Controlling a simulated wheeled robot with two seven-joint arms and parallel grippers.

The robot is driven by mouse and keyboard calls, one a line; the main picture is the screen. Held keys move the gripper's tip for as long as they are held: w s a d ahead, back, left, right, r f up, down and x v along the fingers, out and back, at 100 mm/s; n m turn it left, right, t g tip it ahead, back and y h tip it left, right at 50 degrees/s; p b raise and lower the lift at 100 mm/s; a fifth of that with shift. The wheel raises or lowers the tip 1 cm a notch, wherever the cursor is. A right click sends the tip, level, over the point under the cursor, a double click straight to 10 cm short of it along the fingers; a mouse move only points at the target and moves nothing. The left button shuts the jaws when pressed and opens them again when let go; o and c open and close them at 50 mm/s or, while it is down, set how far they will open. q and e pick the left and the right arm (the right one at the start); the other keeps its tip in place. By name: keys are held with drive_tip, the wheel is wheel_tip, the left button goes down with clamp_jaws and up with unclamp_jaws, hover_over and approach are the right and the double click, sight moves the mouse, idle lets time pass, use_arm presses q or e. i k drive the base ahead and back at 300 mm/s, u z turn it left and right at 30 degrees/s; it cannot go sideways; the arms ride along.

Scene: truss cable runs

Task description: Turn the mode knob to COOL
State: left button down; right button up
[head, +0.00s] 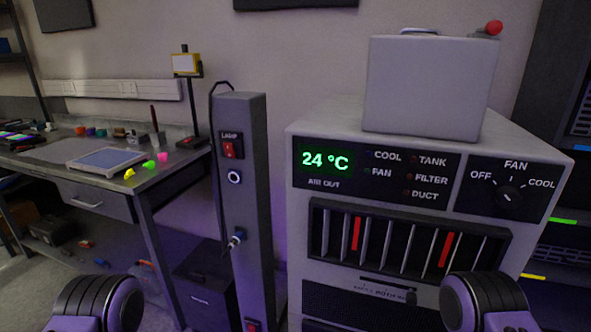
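The mode knob (508,202) is a dark round knob on a black panel at the upper right of a grey cooling unit (302,230). OFF is printed at its left, FAN above it and COOL at its right. A small light mark shows at the knob's upper side, toward FAN; its exact pointing is hard to tell. The green display (325,161) reads 24 °C. The small COOL, FAN, TANK, FILTER and DUCT lamps look dim. Rounded black and purple parts of my arms show at the bottom left and bottom right. Neither gripper's fingers are in view, and nothing touches the knob.
A grey box (428,88) sits on top of the unit. A grey post (241,190) with a red lamp switch (231,149) and a plugged cable stands left of it. A workbench (140,180) with small coloured parts is farther left. A dark rack (565,220) is at the right.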

sight(508, 198)
drive_tip(key=z, duration=1.3)
